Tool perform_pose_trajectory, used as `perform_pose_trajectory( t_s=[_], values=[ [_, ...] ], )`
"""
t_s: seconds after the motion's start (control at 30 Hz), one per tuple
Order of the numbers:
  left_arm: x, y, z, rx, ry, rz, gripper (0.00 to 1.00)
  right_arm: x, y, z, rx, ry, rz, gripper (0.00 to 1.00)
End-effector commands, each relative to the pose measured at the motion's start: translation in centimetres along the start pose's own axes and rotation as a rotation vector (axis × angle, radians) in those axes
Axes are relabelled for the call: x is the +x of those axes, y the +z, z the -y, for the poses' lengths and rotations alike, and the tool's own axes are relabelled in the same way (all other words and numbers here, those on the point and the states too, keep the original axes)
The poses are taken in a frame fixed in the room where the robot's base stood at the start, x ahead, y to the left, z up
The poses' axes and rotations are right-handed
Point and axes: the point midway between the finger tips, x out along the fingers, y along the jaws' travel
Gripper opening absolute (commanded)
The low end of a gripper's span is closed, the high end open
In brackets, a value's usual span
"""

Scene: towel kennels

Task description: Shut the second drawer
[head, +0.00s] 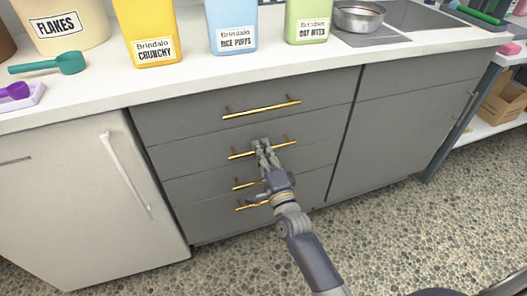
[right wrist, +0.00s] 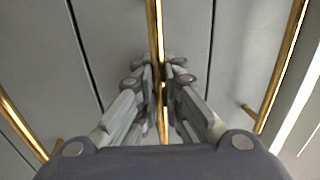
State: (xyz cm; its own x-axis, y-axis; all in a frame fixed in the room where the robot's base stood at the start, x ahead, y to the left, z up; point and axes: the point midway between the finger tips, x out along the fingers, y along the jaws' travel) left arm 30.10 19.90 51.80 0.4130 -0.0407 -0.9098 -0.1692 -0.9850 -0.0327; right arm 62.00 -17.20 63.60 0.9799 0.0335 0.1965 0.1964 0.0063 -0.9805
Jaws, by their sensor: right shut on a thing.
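The second drawer (head: 188,156) is a grey front in a stack of drawers under the counter. It looks about level with its neighbours; a small gap cannot be told. Its gold bar handle (head: 283,142) is partly hidden by my right gripper (head: 262,148). In the right wrist view the handle (right wrist: 155,30) runs upright between the fingers of my right gripper (right wrist: 160,75), which are closed around it. My left gripper is out of view.
The top drawer's handle (head: 262,109) is above, and lower gold handles (head: 250,206) are below my gripper. A white appliance (head: 90,205) stands left. The white counter (head: 230,70) carries containers and a pan (head: 358,17). The pebbled floor (head: 400,235) in front is clear.

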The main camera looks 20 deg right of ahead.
Motion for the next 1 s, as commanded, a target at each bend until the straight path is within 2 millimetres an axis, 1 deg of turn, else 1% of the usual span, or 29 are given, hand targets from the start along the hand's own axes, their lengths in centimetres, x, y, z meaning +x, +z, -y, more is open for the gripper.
perform_pose_trajectory(
  t_s=[0.1,0.2,0.23,0.57,0.67,0.77,0.87,1.0],
  values=[
    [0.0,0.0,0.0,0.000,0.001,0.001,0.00,0.0,0.0,0.0,-0.001,-0.001,0.000,0.00],
    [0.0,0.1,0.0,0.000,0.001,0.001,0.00,0.0,0.0,0.0,-0.001,-0.001,0.000,0.25],
    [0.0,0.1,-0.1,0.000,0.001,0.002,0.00,0.0,0.0,0.0,-0.001,-0.001,0.000,0.29],
    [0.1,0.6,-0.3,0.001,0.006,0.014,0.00,-0.1,0.0,0.0,0.000,0.000,0.000,0.29],
    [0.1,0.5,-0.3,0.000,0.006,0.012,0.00,-0.5,0.0,-0.1,-0.001,0.000,0.000,0.29],
    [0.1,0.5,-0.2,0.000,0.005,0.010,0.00,-1.7,0.0,-0.1,-0.001,0.001,0.001,0.29],
    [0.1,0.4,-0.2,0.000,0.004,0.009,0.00,-3.4,0.0,-0.1,-0.001,0.002,0.000,0.29],
    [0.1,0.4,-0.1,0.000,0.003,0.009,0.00,-6.3,0.0,-0.1,-0.001,0.002,0.001,0.29]
  ],
)
